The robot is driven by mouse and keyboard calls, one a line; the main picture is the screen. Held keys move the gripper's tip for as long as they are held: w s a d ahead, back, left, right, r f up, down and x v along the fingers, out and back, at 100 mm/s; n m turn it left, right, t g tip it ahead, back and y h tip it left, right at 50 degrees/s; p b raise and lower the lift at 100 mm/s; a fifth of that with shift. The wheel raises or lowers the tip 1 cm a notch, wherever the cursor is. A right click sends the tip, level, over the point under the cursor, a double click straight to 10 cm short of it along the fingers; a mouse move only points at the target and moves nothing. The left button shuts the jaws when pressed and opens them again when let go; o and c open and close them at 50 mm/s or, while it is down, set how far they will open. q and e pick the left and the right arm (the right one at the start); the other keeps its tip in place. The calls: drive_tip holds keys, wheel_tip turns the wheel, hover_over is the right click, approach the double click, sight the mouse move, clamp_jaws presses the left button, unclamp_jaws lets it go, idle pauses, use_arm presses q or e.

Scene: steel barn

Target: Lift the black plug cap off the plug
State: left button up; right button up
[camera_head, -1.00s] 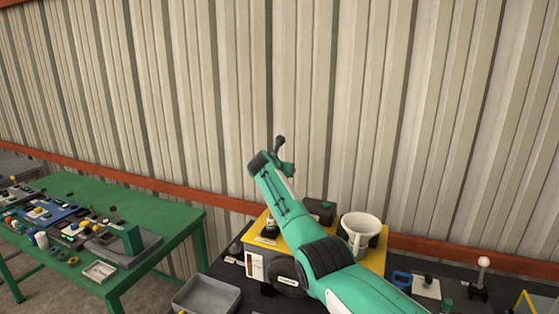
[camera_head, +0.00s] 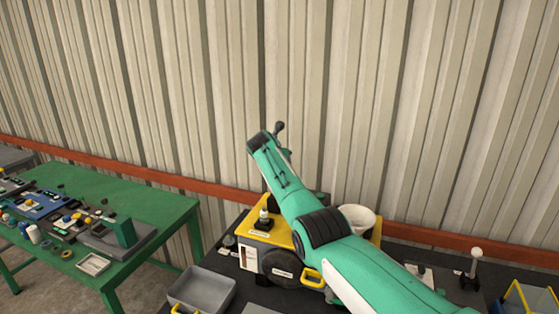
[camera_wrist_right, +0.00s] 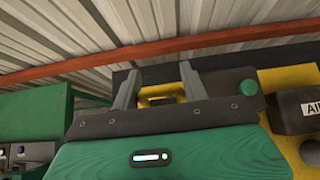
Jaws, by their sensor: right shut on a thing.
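My right arm reaches up across the yellow engine (camera_head: 286,238) in the head view, and hides its own gripper there. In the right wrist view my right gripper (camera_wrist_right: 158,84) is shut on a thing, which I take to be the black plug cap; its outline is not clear. A yellow piece with a grey opening shows between the fingers. On the left of the engine's top, in the head view, a small upright plug (camera_head: 264,213) with a pale upper part stands on a black base, left of my arm. My left gripper is out of view.
A white funnel (camera_head: 357,218) stands right of my arm. A grey tray (camera_head: 202,289) lies in front of the engine. A green table (camera_head: 150,207) with several small parts is at the left. A corrugated wall (camera_head: 180,80) with a red rail is behind.

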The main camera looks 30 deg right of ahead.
drive_tip(key=shift+s+f, duration=0.15)
drive_tip(key=shift+f, duration=0.55)
drive_tip(key=o, duration=1)
drive_tip(key=shift+o, duration=0.9)
drive_tip(key=b+v, duration=0.6)
drive_tip(key=v, duration=0.7)
drive_tip(key=shift+a+r, duration=0.15)
drive_tip(key=shift+r, duration=0.2)
